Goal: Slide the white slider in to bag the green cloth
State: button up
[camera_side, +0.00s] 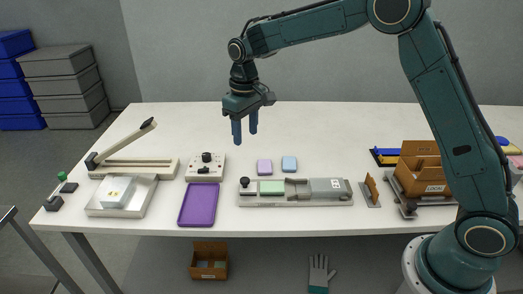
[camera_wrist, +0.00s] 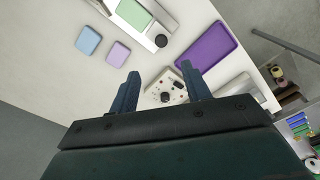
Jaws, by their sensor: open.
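The white slider (camera_side: 252,188) with its black knob sits at the left end of the low wrapper bed (camera_side: 297,201). The green cloth (camera_side: 271,187) lies flat on the bed just right of the slider, left of the grey housing (camera_side: 327,187). In the wrist view the green cloth (camera_wrist: 137,13) is at the top edge, with the black slider knob (camera_wrist: 161,40) below right of it. My gripper (camera_side: 245,135) is open and empty, high above the table behind the slider. Its fingers (camera_wrist: 160,72) point down. The inside of the housing is hidden.
A lilac cloth (camera_side: 264,166) and a blue cloth (camera_side: 289,163) lie behind the bed. A white control box (camera_side: 206,167) and a purple tray (camera_side: 198,205) are to its left, beside a lever sealer (camera_side: 130,165). A brown carton (camera_side: 423,165) stands at right. The back of the table is clear.

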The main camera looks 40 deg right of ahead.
aim_at(245, 179)
jog(key=shift+w+a+f, duration=0.15)
jog(key=shift+w+f, duration=0.3)
jog(key=shift+f, duration=0.25)
notch_tip(245, 179, down, 14)
jog(key=shift+r, duration=0.1)
dwell(0.4)
grip_shut()
